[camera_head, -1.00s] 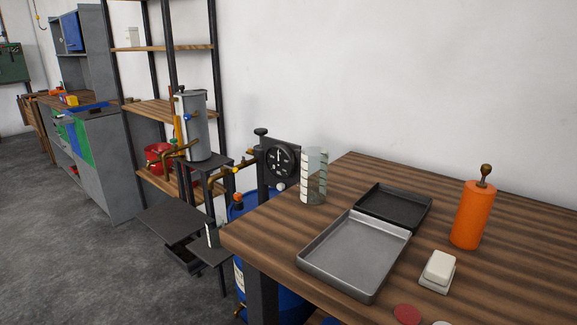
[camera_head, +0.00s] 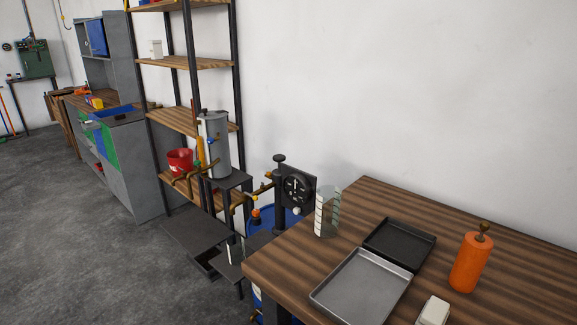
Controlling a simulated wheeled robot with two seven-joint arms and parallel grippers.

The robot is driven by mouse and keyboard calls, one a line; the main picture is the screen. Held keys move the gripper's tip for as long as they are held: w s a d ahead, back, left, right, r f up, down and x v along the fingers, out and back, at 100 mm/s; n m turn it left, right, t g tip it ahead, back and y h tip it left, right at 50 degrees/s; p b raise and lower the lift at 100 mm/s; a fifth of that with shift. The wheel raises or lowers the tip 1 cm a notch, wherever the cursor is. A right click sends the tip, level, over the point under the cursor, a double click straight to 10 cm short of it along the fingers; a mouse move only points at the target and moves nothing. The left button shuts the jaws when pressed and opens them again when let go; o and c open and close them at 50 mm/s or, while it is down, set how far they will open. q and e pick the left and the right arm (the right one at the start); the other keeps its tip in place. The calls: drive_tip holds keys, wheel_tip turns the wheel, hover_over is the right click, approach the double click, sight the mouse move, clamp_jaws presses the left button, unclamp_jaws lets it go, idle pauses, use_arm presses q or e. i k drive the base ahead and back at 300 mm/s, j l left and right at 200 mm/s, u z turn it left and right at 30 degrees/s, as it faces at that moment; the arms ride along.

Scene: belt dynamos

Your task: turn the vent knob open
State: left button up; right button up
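No knob is clearly marked as the vent knob. A black round knob (camera_head: 279,158) tops a dark post beside a black dial gauge (camera_head: 297,188) with a white needle. A small white knob (camera_head: 297,211) sits below the gauge. Brass piping (camera_head: 260,188) runs left from there to a grey cylindrical tank (camera_head: 216,145) on a dark stand. Small blue and yellow fittings show on the piping, too small to make out. Neither of my grippers is in view.
A wooden table (camera_head: 460,260) fills the right, holding a clear graduated cylinder (camera_head: 327,212), a grey tray (camera_head: 360,288), a black tray (camera_head: 399,243) and an orange bottle (camera_head: 470,262). A blue drum (camera_head: 268,220) stands behind its left corner. Shelving (camera_head: 185,65) stands left. Grey floor at left is open.

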sight(255, 212)
drive_tip(key=j+z, duration=0.95)
drive_tip(key=k+j, duration=0.1)
drive_tip(key=j, duration=0.3)
drive_tip(key=j+z, duration=0.1)
drive_tip(key=j, duration=0.3)
drive_tip(key=k+j, duration=0.15)
drive_tip(key=j, duration=0.25)
drive_tip(key=k+j, duration=0.1)
drive_tip(key=j, duration=0.3)
drive_tip(key=j+z, duration=0.1)
drive_tip(key=j, duration=0.25)
drive_tip(key=k+j, duration=0.2)
drive_tip(key=j, duration=0.2)
drive_tip(key=i+z, duration=0.05)
